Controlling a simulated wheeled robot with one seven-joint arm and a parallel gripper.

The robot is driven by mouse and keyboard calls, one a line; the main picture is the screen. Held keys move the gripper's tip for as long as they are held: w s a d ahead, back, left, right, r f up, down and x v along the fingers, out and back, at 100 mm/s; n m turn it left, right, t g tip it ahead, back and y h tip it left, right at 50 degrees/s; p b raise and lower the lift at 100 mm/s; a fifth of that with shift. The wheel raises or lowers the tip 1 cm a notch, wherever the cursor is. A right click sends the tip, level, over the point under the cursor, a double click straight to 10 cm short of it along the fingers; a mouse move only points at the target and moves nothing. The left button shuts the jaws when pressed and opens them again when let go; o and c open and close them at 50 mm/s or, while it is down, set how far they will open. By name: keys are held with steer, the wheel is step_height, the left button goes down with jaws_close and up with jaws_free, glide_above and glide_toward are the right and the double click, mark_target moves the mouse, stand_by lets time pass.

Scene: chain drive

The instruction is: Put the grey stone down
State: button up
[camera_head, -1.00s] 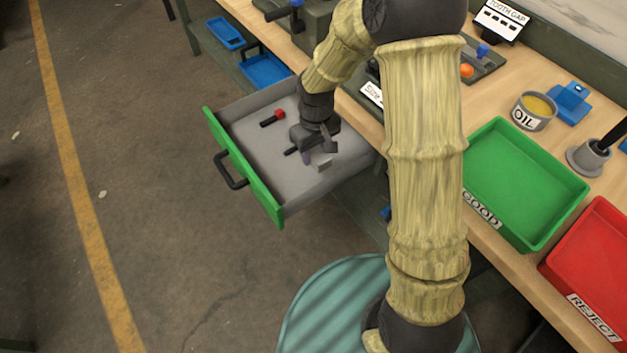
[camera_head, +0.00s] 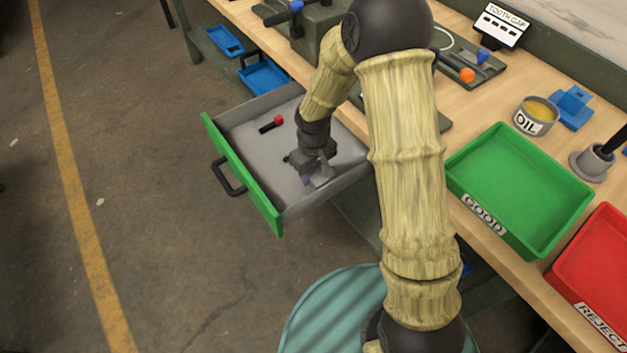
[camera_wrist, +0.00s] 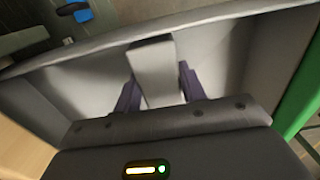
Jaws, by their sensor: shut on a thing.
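The grey stone (camera_wrist: 153,70) is a pale block, held between the two purple fingers of my gripper (camera_wrist: 158,88) in the wrist view. In the head view my gripper (camera_head: 314,179) reaches down into the open drawer (camera_head: 240,172), with the grey stone (camera_head: 323,178) partly hidden at its fingers. I cannot tell whether the stone touches the drawer floor.
A red-tipped tool (camera_head: 272,124) lies in the drawer. On the bench are a green GOOD tray (camera_head: 480,218), a red REJECT tray (camera_head: 570,265) and an oil tin (camera_head: 535,115).

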mark_target(314, 180)
steer(key=shift+f, duration=1.8)
steer(key=shift+f+b, duration=0.3)
steer(key=shift+b, duration=0.1)
steer(key=o, duration=1)
steer(key=shift+s, duration=0.1)
steer(key=shift+r, duration=0.5)
step_height(314, 180, up, 12)
steer(key=shift+f+p, duration=0.2)
steer(key=shift+p, duration=0.75)
